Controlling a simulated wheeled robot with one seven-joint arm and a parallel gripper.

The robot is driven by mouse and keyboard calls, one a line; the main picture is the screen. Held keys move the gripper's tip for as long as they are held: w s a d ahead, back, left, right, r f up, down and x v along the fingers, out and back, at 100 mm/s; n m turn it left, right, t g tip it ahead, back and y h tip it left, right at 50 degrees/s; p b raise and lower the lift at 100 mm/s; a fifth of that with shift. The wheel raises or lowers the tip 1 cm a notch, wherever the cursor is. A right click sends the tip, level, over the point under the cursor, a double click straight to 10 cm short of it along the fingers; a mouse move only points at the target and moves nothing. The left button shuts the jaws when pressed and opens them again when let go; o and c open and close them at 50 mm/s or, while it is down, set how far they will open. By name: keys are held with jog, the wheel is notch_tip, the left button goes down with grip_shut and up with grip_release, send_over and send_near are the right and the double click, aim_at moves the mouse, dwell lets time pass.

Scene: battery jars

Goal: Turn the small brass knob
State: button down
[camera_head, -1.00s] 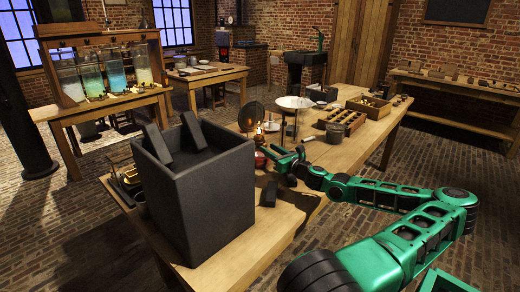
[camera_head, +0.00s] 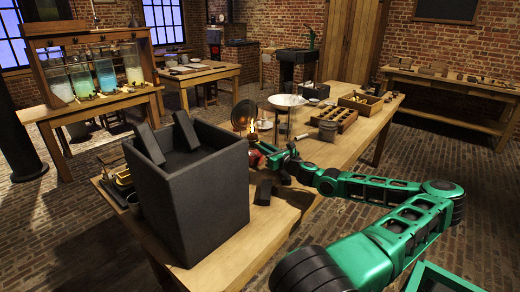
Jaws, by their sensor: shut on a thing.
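A small lit oil lamp (camera_head: 252,130) with a flame stands on the long workbench, beside a round dark reflector disc (camera_head: 243,113). My green gripper (camera_head: 262,148) reaches in from the right, its fingertips low at the lamp, just behind the tall dark box. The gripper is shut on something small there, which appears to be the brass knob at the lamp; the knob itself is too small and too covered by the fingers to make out. Whether the knob is turned cannot be told.
A tall dark open box (camera_head: 190,195) with slabs in it stands close in front. A dark block (camera_head: 263,192) lies beside it. A balance pan (camera_head: 287,100), a grey pot (camera_head: 328,131) and a compartment tray (camera_head: 334,118) stand beyond. Glass jars (camera_head: 105,73) stand on another table.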

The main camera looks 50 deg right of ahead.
jog(key=shift+a+f+n, duration=0.1)
jog(key=shift+a+n, duration=0.05)
jog(key=shift+n, duration=9.75)
jog(key=shift+f, duration=0.1)
jog(key=c, duration=1.7)
grip_release()
jog(key=shift+o, duration=0.2)
jog(key=s+a, duration=0.1)
jog(key=s, duration=0.9)
jog(key=shift+s+a, duration=0.15)
jog(key=shift+s, duration=0.2)
